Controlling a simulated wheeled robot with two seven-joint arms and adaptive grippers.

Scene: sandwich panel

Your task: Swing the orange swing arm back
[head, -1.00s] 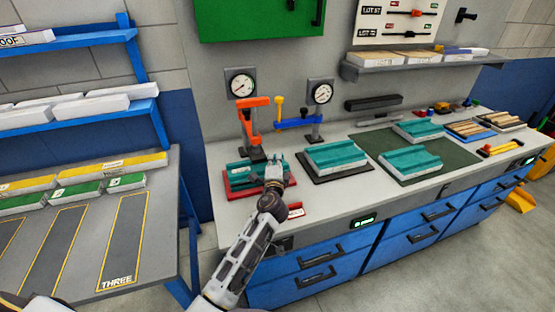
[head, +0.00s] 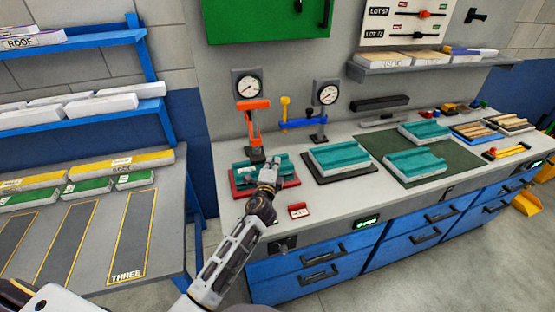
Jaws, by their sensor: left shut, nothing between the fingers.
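The orange swing arm (head: 253,104) stands on a post at the back left of the workbench, below a round dial gauge (head: 248,85). Its orange upright (head: 254,127) comes down behind a teal block (head: 243,170) on a red base plate (head: 240,185). My left gripper (head: 271,165) is shut and empty, over the right part of that teal block, in front of and right of the orange arm and apart from it. I cannot tell whether the gripper touches the block. My right gripper is not in view.
A blue swing arm (head: 303,124) with a yellow handle stands to the right under a second gauge (head: 326,93). Another teal block (head: 340,155) lies on a dark plate. A small red tag (head: 299,210) lies near the bench front. A shelf rack (head: 75,44) stands left.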

